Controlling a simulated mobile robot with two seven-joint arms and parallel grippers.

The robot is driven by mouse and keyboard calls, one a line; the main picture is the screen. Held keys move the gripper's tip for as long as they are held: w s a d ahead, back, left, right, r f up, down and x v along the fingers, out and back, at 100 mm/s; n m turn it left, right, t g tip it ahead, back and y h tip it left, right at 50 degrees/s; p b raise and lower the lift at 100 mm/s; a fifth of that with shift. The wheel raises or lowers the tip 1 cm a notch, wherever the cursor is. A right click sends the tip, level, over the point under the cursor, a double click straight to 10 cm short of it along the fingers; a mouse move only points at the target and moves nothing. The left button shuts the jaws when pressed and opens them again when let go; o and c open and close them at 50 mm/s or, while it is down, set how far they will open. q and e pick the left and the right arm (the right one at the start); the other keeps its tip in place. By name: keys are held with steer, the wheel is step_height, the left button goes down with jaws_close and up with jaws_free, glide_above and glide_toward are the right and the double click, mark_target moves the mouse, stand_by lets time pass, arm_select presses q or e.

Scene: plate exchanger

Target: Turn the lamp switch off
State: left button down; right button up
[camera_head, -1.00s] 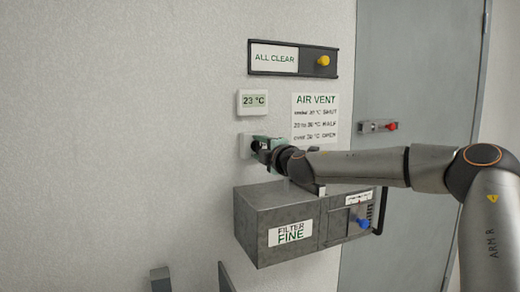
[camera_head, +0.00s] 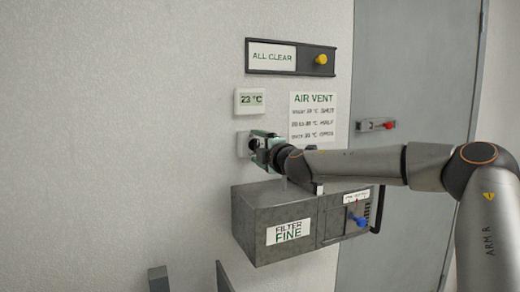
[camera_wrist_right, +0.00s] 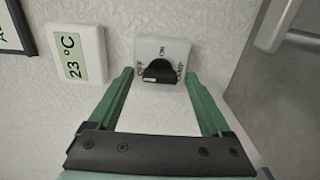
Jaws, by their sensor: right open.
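The lamp switch is a white wall plate (camera_wrist_right: 165,48) with a black knob (camera_wrist_right: 158,70), below the thermometer display in the head view. The wrist view shows "ON" at the plate's top, a label that looks like "OFF" on the left, and another on the right. A pale mark sits at the knob's lower left; which label it points to is unclear. My right gripper (camera_head: 257,146) is open in front of the plate; its green fingers also show in the wrist view (camera_wrist_right: 159,78), one on each side of the knob, apparently not touching it. My left gripper is out of view.
A grey filter box (camera_head: 262,213) juts from the wall just below my right gripper. A display reading 23 °C (camera_head: 249,101), an air vent notice (camera_head: 313,117) and an ALL CLEAR panel (camera_head: 290,57) are above. A grey door (camera_head: 415,70) stands at right.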

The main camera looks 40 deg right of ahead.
steer(key=shift+s, duration=0.1)
steer(key=b+v, duration=0.1)
steer(key=v, duration=1.1)
steer(key=shift+s, duration=0.15)
stand_by(0.6)
